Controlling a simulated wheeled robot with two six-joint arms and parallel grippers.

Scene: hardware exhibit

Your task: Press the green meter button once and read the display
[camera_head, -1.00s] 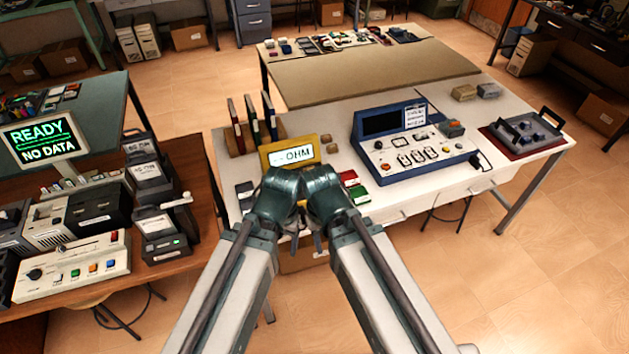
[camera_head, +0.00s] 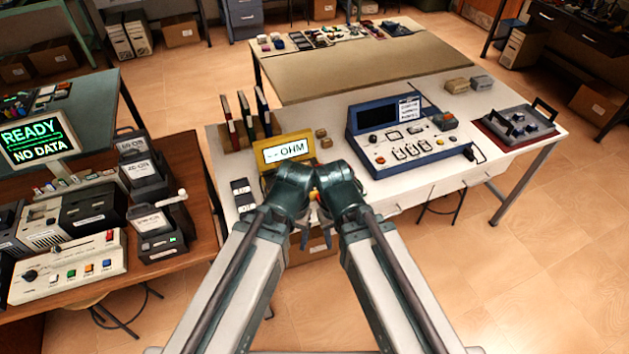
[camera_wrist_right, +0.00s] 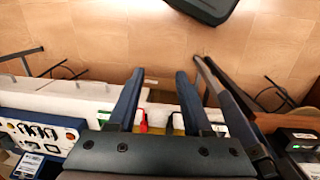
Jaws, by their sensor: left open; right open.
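The yellow meter (camera_head: 265,145) stands on the white table, and its display (camera_head: 285,151) reads "-- OHM". My wrists cover its lower front, so I cannot see the green button. My left gripper (camera_head: 303,238) is just in front of the meter, pointing down, open, with its fingers small in view. My right gripper (camera_head: 328,232) is close beside it on the right. In the right wrist view the right gripper (camera_wrist_right: 158,90) is open with nothing between its fingertips. A red piece (camera_wrist_right: 143,122) shows near the base of its fingers.
A blue instrument (camera_head: 400,165) stands right of the meter, with a grey panel device (camera_head: 520,128) farther right. Upright binders (camera_head: 245,120) stand behind the meter. On the left, a screen (camera_head: 35,140) reads "READY NO DATA" above a white box with coloured buttons (camera_head: 70,272).

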